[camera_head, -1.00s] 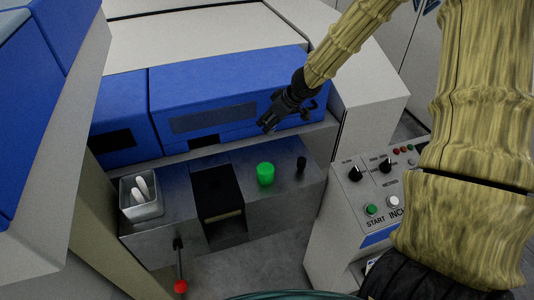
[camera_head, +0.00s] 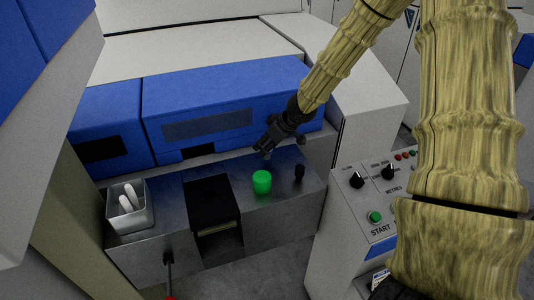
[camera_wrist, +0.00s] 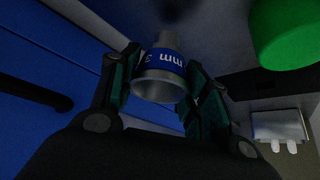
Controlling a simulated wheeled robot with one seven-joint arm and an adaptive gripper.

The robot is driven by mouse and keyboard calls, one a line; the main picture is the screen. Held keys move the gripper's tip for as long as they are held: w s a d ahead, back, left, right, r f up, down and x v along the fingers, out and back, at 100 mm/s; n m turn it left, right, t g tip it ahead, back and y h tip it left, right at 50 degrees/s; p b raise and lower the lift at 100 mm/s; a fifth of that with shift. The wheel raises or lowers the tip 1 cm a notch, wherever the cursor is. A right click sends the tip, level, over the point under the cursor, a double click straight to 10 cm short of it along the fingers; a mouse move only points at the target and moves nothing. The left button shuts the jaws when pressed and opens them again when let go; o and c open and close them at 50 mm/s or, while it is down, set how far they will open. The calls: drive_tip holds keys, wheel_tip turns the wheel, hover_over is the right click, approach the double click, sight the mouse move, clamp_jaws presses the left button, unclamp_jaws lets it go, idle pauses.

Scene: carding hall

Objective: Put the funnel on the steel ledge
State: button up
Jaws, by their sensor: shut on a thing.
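My gripper (camera_head: 264,150) is shut on the funnel (camera_wrist: 159,82), a small metal cone with a blue band and lettering, seen between the two fingers in the wrist view. In the head view the funnel is mostly lost against the gripper tip. The steel ledge (camera_head: 168,203) runs below the blue machine covers. My gripper holds the funnel low over its back part, behind the green cylinder (camera_head: 262,182). I cannot tell whether the funnel touches the ledge.
A metal bin (camera_head: 130,218) with white bobbin-like pieces stands at the ledge's left. A black box-like part (camera_head: 212,205) is in the middle and a small black peg (camera_head: 299,173) at the right. A control panel (camera_head: 372,205) stands right. Blue covers (camera_head: 230,105) rise behind.

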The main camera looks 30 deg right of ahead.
drive_tip(key=shift+f+b, duration=0.45)
drive_tip(key=shift+f, duration=0.8)
drive_tip(key=shift+s, duration=0.1)
drive_tip(key=o, duration=1.1)
drive_tip(key=shift+f, duration=0.1)
drive_tip(key=shift+s+d+r, duration=0.1)
drive_tip(key=shift+r, duration=0.45)
drive_tip(key=shift+p+v, duration=3.45)
drive_tip(key=shift+v, duration=2.15)
drive_tip(key=shift+s, duration=0.1)
